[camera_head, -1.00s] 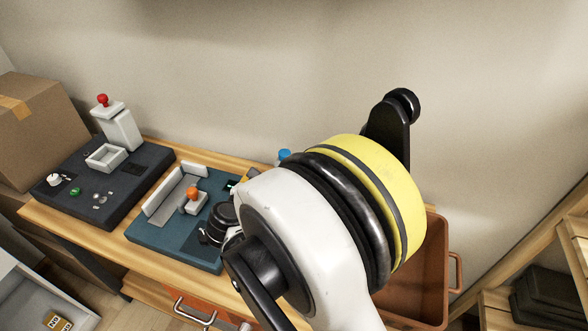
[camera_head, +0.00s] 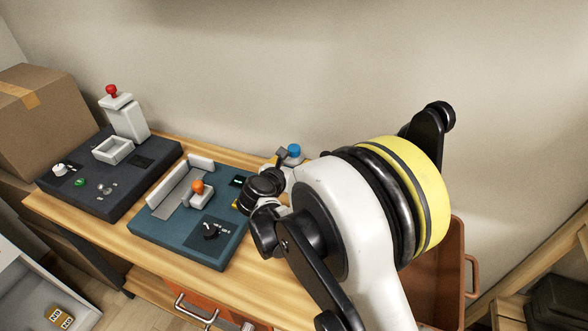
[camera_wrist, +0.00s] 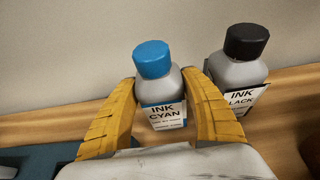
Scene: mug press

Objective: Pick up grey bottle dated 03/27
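A grey bottle with a blue cap (camera_wrist: 152,60) and a white label reading "INK CYAN" stands upright in the wrist view. Its blue cap (camera_head: 294,150) also shows in the head view, beyond my wrist. A second grey bottle with a black cap (camera_wrist: 240,72) stands to its right, its label partly readable as "INK ...LACK". No date can be read on either label. My gripper (camera_wrist: 158,80) is open, with its yellow fingers on either side of the blue-capped bottle. I cannot tell whether a finger touches it. My arm hides the black-capped bottle in the head view.
A teal press with an orange knob (camera_head: 198,187) sits on the wooden table left of my wrist. A dark machine with a red knob (camera_head: 112,90) is further left, near a cardboard box (camera_head: 40,115). A brown bin (camera_head: 455,250) is at the right. The wall is close behind.

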